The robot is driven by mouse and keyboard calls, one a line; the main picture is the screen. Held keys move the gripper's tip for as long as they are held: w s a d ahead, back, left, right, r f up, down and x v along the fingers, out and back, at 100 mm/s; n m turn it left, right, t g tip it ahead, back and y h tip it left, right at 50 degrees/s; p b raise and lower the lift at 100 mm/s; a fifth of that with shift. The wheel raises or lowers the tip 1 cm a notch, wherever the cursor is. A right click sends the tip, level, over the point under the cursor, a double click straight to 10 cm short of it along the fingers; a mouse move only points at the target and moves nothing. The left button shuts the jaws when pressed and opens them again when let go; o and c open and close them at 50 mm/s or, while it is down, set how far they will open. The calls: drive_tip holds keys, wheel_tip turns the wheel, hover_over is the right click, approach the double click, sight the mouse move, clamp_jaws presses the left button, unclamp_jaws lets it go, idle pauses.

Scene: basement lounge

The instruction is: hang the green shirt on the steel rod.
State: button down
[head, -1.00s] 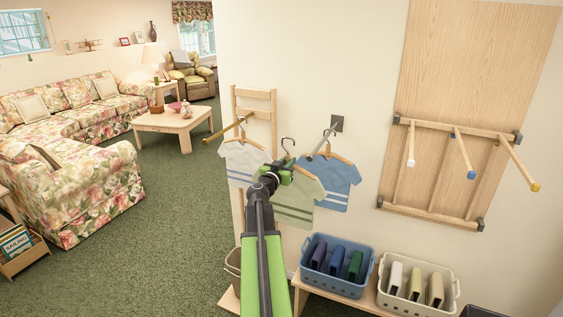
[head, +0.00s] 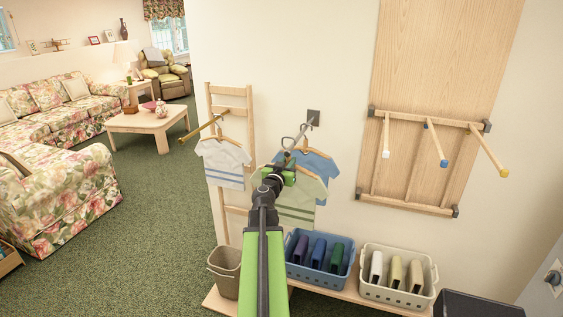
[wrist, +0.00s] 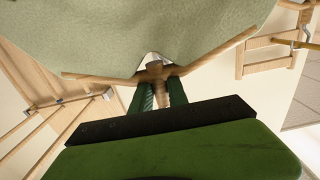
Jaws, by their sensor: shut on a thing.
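The green shirt (head: 299,213) hangs on a wooden hanger held by my gripper (head: 282,170). In the wrist view, my gripper (wrist: 159,92) is shut on the neck of the hanger (wrist: 210,59), with the shirt (wrist: 150,30) beyond it. The steel rod (head: 304,130) sticks out from a dark wall plate. The hanger's hook (head: 287,142) is close to the rod's near end; I cannot tell whether it touches or is over it. A blue shirt (head: 320,164) hangs behind the green one, below the rod. My gripper hides part of the green shirt.
A white shirt (head: 222,160) hangs from a brass rod (head: 203,129) on a wooden rack to the left. A peg board (head: 440,90) with several pegs is at the right. A blue basket (head: 318,276), a cream basket (head: 398,292) and a bin (head: 224,272) stand below.

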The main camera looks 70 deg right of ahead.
drive_tip(key=shift+s, duration=0.55)
wheel_tip(320, 180, down, 3)
drive_tip(key=b, duration=0.2)
drive_tip(key=shift+w+r+b, duration=0.1)
drive_tip(key=shift+b, duration=0.3)
drive_tip(key=c, duration=1.2)
unclamp_jaws()
